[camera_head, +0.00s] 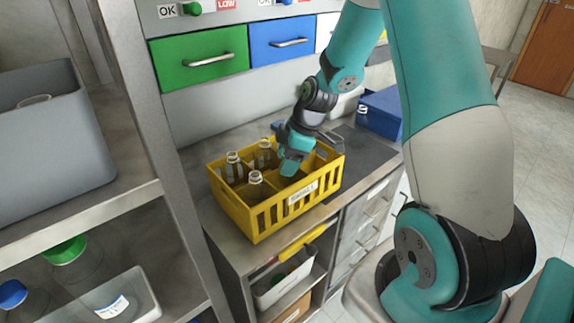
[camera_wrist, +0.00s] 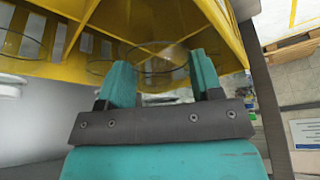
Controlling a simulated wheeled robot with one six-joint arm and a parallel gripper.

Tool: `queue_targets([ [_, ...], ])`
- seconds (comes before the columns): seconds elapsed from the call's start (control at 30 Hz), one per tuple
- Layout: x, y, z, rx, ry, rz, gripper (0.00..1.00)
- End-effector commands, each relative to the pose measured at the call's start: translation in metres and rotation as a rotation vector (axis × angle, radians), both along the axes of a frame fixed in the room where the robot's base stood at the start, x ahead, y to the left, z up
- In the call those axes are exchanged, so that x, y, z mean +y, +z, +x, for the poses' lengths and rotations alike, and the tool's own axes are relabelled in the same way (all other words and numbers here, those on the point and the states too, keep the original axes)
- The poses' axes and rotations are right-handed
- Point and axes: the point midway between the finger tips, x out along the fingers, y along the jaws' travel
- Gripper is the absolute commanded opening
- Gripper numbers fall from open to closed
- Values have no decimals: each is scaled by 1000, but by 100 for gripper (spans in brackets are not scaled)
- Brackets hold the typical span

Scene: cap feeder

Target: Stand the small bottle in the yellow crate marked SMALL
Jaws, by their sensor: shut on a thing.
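The yellow crate (camera_head: 264,218) stands on the steel bench and carries a white label on its front, too small to read surely. Three clear bottles stand in its left and back part: a left one (camera_head: 232,168), a back one (camera_head: 264,155) and a front one (camera_head: 255,190). My gripper (camera_head: 290,167) reaches down into the right part of the crate. In the wrist view its teal fingers (camera_wrist: 160,80) are shut on a clear glass bottle (camera_wrist: 160,62), seen faintly between them, with the yellow crate (camera_wrist: 150,12) around it. The bottle's base is hidden.
A green drawer (camera_head: 198,60) and a blue drawer (camera_head: 288,40) hang above the bench. A blue box (camera_head: 380,115) stands behind the crate at right. A grey bin (camera_head: 50,130) and large capped bottles (camera_head: 70,265) sit on the left shelves.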

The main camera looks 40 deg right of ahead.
Motion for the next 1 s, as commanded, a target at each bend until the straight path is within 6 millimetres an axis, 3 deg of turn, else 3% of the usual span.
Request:
queue_targets([
  [0.17,0,-22,0,2,0,1,27],
  [0.53,0,-28,0,0,-1,0,27],
  [0.57,0,-27,0,0,-1,0,64],
  [0.6,0,-27,0,0,-1,0,70],
  [1.0,-3,-17,-1,-3,-2,0,70],
])
